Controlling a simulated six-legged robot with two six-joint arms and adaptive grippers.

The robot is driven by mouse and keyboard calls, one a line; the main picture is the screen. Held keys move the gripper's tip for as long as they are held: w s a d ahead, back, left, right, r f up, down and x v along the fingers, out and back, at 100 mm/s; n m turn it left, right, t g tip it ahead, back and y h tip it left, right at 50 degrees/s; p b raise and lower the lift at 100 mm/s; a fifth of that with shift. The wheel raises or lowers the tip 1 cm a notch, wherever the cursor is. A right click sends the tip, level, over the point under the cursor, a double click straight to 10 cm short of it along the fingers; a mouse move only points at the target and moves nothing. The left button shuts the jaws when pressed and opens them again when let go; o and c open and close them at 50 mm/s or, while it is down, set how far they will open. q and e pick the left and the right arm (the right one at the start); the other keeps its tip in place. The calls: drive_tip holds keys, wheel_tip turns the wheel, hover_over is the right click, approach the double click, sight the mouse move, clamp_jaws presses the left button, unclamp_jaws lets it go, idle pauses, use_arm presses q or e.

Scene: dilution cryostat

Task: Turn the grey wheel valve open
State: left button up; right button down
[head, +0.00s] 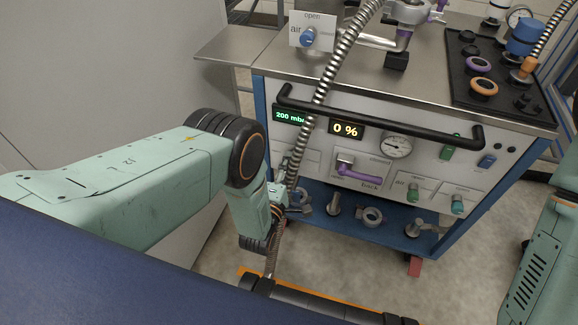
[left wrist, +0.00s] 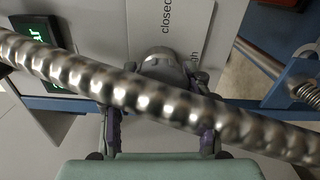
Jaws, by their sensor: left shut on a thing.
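The grey wheel valve (left wrist: 165,62) shows in the left wrist view as a rounded grey knob on a pale panel, beside a label reading "closed". My left gripper (left wrist: 162,90) is shut on it, one finger on each side. A ribbed metal hose crosses in front and hides the middle of the fingers and part of the valve. In the head view my left gripper (head: 284,180) is at the left part of the cart's front panel, and I cannot make out the valve there. My right gripper is out of view.
The metal hose (head: 322,84) hangs down past the cart's front, close to my left gripper. A black handle bar (head: 385,121) runs across the front panel. A display (head: 346,129) reads 0 %. A purple lever (head: 358,174) and small green knobs (head: 413,193) are to the right.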

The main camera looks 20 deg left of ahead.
use_arm(q)
drive_tip(key=n+p, duration=0.1)
drive_tip(key=n, duration=0.6)
drive_tip(key=shift+d, duration=0.1)
drive_tip(key=n, duration=0.4)
drive_tip(key=shift+n, duration=2.1)
drive_tip(key=o, duration=1.2)
drive_tip(key=shift+s, duration=0.1)
drive_tip(key=s, duration=1.1)
drive_tip(key=shift+s+a, duration=0.25)
drive_tip(key=shift+s, duration=0.15)
